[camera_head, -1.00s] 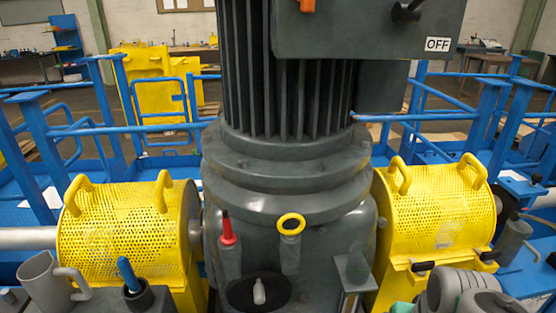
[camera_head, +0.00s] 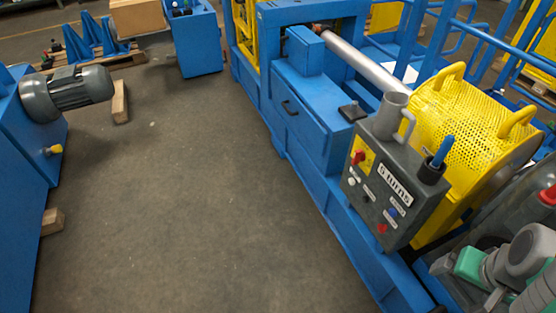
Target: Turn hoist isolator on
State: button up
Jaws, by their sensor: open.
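A grey control box (camera_head: 418,227) stands on the blue frame in the right half of the view. A red rotary knob on a yellow plate (camera_head: 366,160) sits at its upper left. Small coloured buttons and a white label (camera_head: 395,186) are on the same face. I cannot tell whether this knob is the hoist isolator, and its position is too small to read. Parts of my arm, grey and green, show at the lower right. My gripper's fingers are not in view.
A grey mug (camera_head: 390,116) and a dark cup holding a blue-handled tool (camera_head: 432,171) stand on the box. A yellow perforated guard (camera_head: 465,130) is behind. A blue machine with a grey motor (camera_head: 68,92) is at left. Open floor (camera_head: 210,190) lies between.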

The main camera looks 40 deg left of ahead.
aim_at(359, 155)
jog(key=u, duration=0.35)
jog(key=k, duration=0.25)
jog(key=u, duration=2.05)
jog(key=i, duration=1.8)
jog(key=z, duration=0.95)
jog(key=i, duration=0.8)
jog(key=z, duration=0.85)
